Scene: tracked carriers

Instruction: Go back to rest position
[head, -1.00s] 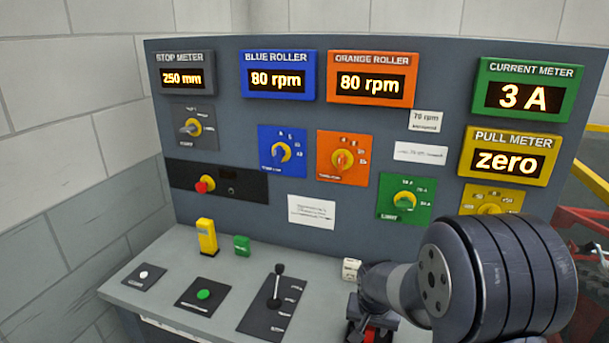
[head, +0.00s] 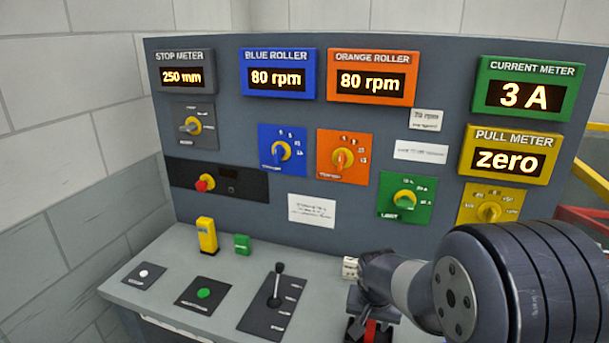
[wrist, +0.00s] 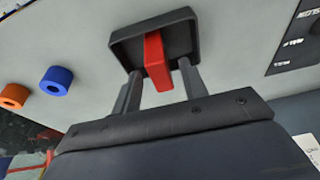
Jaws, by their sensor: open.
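My gripper (wrist: 157,88) is open in the wrist view, its two grey fingers spread on either side of a red lever (wrist: 157,62) on a black square base (wrist: 122,50). Whether the fingers touch the lever or its base cannot be told. In the head view my arm reaches in from the lower right, over the right part of the desk. The red lever (head: 370,330) shows partly there at the bottom edge; the fingertips are hard to make out.
The upright panel (head: 250,130) carries lit meters and dials close behind my arm. A black lever (head: 277,285), a yellow block (head: 207,236) and a green block (head: 242,244) stand on the desk. A blue ring (wrist: 57,80) and an orange ring (wrist: 14,96) show left.

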